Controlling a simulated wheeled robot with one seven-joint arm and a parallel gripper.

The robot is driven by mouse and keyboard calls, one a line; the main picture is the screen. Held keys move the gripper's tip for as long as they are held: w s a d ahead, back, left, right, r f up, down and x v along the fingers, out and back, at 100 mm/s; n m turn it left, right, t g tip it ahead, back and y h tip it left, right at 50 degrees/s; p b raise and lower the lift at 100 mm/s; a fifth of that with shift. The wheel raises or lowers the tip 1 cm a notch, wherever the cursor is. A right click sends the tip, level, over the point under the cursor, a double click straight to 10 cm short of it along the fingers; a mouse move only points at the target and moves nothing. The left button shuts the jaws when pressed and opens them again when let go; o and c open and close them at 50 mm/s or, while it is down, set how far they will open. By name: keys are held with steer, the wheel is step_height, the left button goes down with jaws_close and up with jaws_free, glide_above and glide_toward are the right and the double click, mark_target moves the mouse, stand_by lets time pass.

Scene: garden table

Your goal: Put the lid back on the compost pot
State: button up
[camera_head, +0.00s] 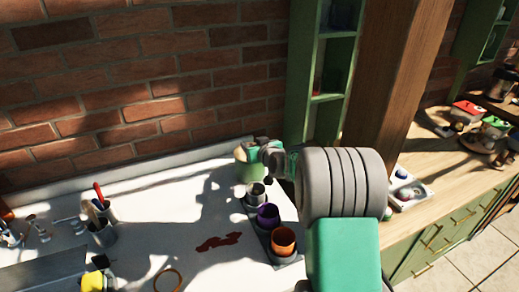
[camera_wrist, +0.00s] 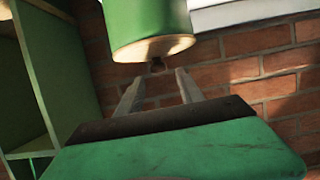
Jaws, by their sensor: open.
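The green compost pot (camera_head: 250,172) stands at the back of the white table, partly behind my gripper (camera_head: 256,147). In the wrist view, which looks upside down, the green pot (camera_wrist: 148,18) has a cream lid (camera_wrist: 152,48) sitting on its mouth. The lid looks level, with no clear gap at the rim. A small dark knob (camera_wrist: 157,66) stands out from the lid's centre. My gripper (camera_wrist: 159,77) is open and empty. Its two fingers point at the lid, one to each side of the knob, and seem just short of it or barely around it.
A grey tray (camera_head: 288,262) holds a metal cup (camera_head: 256,196), a purple cup (camera_head: 268,216) and an orange pot (camera_head: 284,240), in front of the compost pot. A green shelf (camera_head: 297,95) and brick wall stand behind. A tool cup (camera_head: 103,235) is at left; the table's middle is mostly clear.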

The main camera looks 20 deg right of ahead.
steer(key=b+v, duration=0.2)
steer(key=v, duration=0.7)
steer(key=s+a+f+n+g+y, duration=0.15)
steer(key=s+a+g, duration=0.25)
steer(key=s+a, duration=0.45)
steer(key=s+a+f+g, duration=0.1)
steer(key=s+a+g, duration=0.2)
steer(key=s, duration=0.6)
steer(key=s+a+f+m+g+h, duration=0.1)
steer(key=s+a+f+g, duration=0.1)
steer(key=s, duration=0.7)
steer(key=shift+s+a+f+g, duration=0.15)
steer(key=shift+a+f+g, duration=0.2)
steer(key=shift+a+g, duration=0.35)
steer(key=shift+a+h, duration=0.1)
steer(key=shift+h, duration=0.15)
steer(key=shift+c, duration=0.8)
